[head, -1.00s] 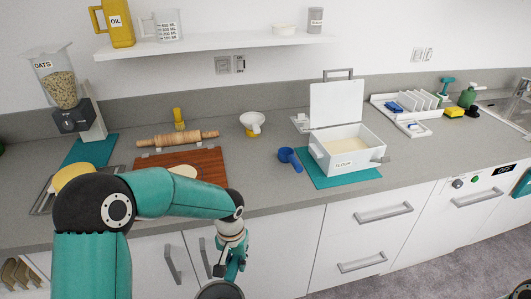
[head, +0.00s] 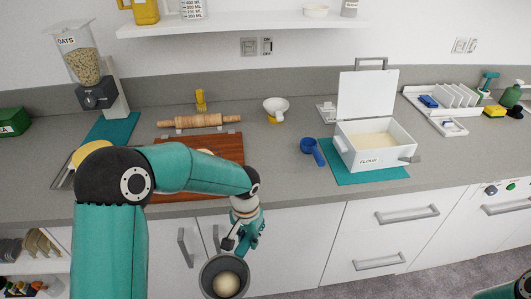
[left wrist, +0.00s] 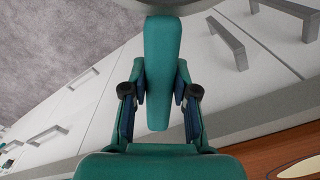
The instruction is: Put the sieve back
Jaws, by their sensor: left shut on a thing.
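My left gripper (head: 241,239) is in front of the counter, above the floor, near the white lower cabinets. It is shut on the teal handle of the sieve, which shows between its two fingers in the left wrist view (left wrist: 160,70). The sieve's dark grey round bowl (head: 208,279) hangs at the bottom edge of the head view. A pale round shape shows inside the bowl; I cannot tell what it is. A curved grey edge shows at the top of the left wrist view. My right gripper is not in view.
On the counter are a wooden board (head: 228,150), a rolling pin (head: 197,121), a white funnel-like cup (head: 276,107), a blue scoop (head: 312,151) and an open flour box (head: 372,151) on a teal mat. An oats dispenser (head: 83,67) stands left. Drawers (head: 407,215) line the front.

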